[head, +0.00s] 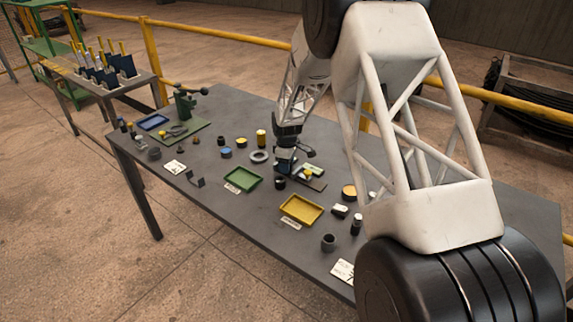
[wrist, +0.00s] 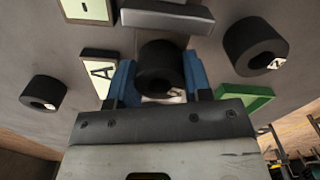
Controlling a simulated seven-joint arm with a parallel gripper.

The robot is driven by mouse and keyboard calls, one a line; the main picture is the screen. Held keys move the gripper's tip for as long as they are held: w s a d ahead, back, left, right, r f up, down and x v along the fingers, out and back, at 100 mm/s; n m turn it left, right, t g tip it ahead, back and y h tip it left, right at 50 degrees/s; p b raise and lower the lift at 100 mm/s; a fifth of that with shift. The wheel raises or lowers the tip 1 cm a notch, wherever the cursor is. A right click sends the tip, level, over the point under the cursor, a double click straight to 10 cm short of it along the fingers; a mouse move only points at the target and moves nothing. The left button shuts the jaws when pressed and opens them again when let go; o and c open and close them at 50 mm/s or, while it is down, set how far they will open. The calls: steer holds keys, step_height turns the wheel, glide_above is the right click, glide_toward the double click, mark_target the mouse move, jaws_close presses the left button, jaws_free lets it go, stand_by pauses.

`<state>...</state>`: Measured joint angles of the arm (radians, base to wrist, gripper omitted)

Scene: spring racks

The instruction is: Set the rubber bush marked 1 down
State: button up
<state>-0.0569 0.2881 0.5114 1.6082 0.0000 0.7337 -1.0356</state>
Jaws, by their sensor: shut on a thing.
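My gripper (wrist: 160,85) is shut on a black rubber bush (wrist: 162,62), a short thick ring held between its two blue fingers. A small white mark shows on the bush's near end, but I cannot read it for sure. I cannot tell whether the bush touches the table. A second black bush (wrist: 255,45) with a white mark stands to the right, and a third black bush (wrist: 43,92) to the left, both apart from my fingers. In the head view my gripper (head: 284,172) is low over the grey table, just right of the green tray (head: 225,185).
A yellow tray (head: 320,210) stands nearer the table's front.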

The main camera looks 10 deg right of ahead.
steer(key=shift+f, duration=0.15)
steer(key=o, duration=1)
step_height(320, 180, up, 12)
steer(key=shift+r, duration=0.2)
stand_by(0.4)
stand_by(0.3)
